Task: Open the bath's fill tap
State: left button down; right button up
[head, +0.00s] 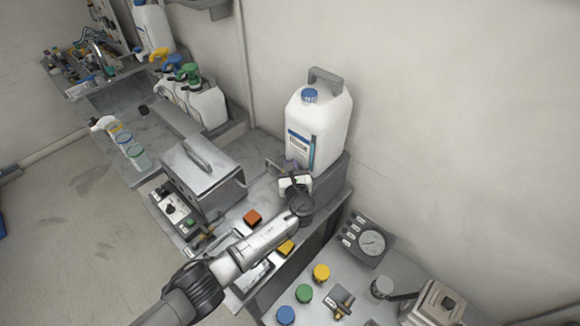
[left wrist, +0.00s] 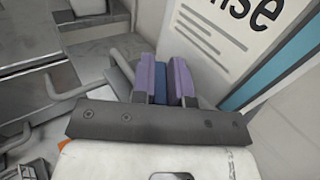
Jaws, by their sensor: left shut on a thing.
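My left gripper (left wrist: 163,82) is shut on a small blue piece (left wrist: 162,86), which shows between its two purple finger pads in the left wrist view. This looks like the handle of the fill tap, but most of it is hidden. In the head view my left wrist (head: 297,186) is in front of the large white jug (head: 323,130) and hides the fingertips. The bath (head: 205,170), a grey box with a handled lid, stands to the left of the wrist. My right gripper is not in view.
The jug's printed label (left wrist: 225,35) is close to the right of the fingers. A bent grey rod (left wrist: 75,92) lies to their left. Spray bottles (head: 205,100) stand behind the bath. A gauge panel (head: 368,240) and coloured caps (head: 304,293) are at the lower right.

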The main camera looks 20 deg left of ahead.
pick_arm(q)
jog(key=n+g+y+b, duration=0.1)
jog(key=n+g+y, duration=0.1)
jog(key=y, duration=0.1)
jog(key=shift+f+n+g+y+b, duration=0.1)
jog(key=shift+n+g+y+b, duration=0.2)
jog(key=shift+n+b, duration=0.1)
jog(key=shift+n+g+y+b, duration=0.5)
jog(key=shift+n+g+y, duration=0.2)
jog(key=shift+g, duration=0.2)
jog(key=c, duration=1.1)
grip_release()
jog(key=p+v, duration=0.1)
jog(key=v, duration=1.2)
jog(key=shift+s+d, duration=0.1)
jog(key=shift+d, duration=0.25)
